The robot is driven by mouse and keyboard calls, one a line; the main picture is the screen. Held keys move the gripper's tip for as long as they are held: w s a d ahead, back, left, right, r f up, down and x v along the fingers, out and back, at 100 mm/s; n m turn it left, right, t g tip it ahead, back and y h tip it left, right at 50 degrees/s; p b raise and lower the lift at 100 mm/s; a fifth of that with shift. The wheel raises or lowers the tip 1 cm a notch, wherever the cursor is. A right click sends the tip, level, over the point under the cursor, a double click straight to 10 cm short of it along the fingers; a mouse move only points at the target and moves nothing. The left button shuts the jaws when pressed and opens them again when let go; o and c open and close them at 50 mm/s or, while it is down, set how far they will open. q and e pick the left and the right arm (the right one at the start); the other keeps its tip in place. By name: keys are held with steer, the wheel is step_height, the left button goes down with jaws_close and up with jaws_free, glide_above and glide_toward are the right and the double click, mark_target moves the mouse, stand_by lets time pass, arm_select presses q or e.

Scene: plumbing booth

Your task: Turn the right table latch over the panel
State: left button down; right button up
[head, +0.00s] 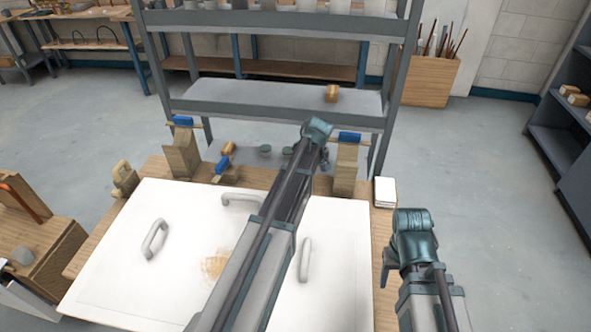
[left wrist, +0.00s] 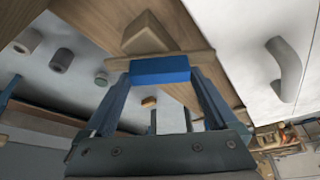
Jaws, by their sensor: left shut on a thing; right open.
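The right table latch (head: 349,137) has a blue grip and a thin bar on a wooden post at the table's far edge. Its bar lies roughly along that edge, beside the white panel (head: 335,300) rather than over it. In the left wrist view my left gripper (left wrist: 160,75) has its fingers on both sides of a blue grip, with a wooden bar and post behind it. In the head view my left arm crosses the panel towards the right post and hides its own fingers. My right gripper (head: 386,273) is open and empty, right of the panel, partly hidden.
The panel has several grey handles (head: 154,239) and a brown stain. Another blue-topped latch post (head: 182,155) stands at the far left. A small blue-and-wood piece (head: 222,168) is between the posts. A white block (head: 385,192) sits at the right corner. A grey shelf (head: 270,103) stands behind.

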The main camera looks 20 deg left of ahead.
arm_select(q)
steer(key=n+g, duration=0.1)
steer(key=n, duration=0.4)
steer(key=shift+w+g, duration=0.15)
steer(key=shift+g, duration=0.25)
steer(key=shift+n, duration=0.3)
jaws_free()
steer(key=p+v, duration=1.2)
steer(key=v, duration=0.1)
steer(key=shift+w+d+r+p, duration=0.2)
steer(key=shift+r+p, duration=0.2)
arm_select(e)
step_height(320, 180, up, 13)
steer(key=shift+f, duration=0.1)
